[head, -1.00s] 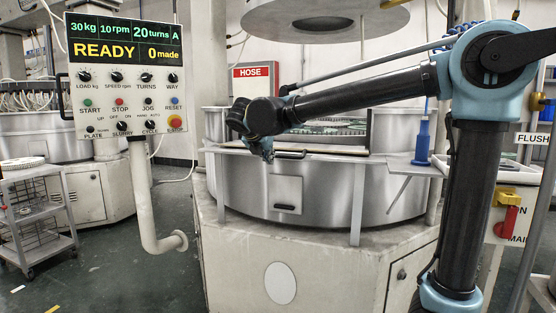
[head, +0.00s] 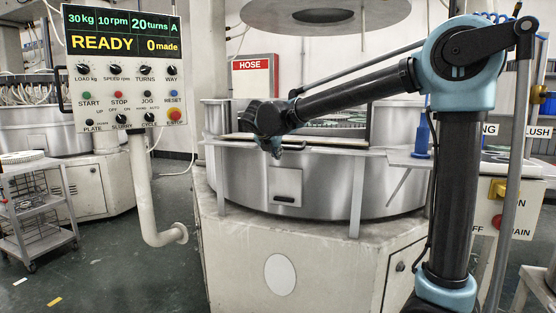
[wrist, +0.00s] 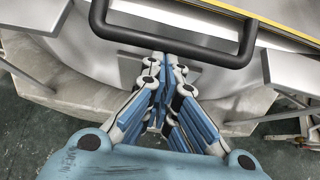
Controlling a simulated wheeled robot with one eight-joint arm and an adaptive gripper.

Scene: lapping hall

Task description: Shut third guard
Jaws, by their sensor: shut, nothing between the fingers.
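The guard is a flat panel with a yellow-edged rim (head: 345,146) along the front top of the round steel tub (head: 235,180). It lies low and nearly flat, and the tub's opening behind it is uncovered. In the wrist view its yellow edge (wrist: 262,16) crosses the upper right, and a black bar handle (wrist: 215,53) runs in front of it. My gripper (head: 275,153) is at the handle, with its fingers together and empty. In the wrist view the fingertips (wrist: 167,60) reach the underside of the handle bar; whether they touch cannot be told. My arm hides part of the guard.
The control panel (head: 123,68) reads READY and stands at the left on a bent post (head: 146,195). A blue bottle (head: 421,137) stands on a side shelf (head: 405,159) right of the tub. A wire cart (head: 35,210) is at far left. The floor at front left is clear.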

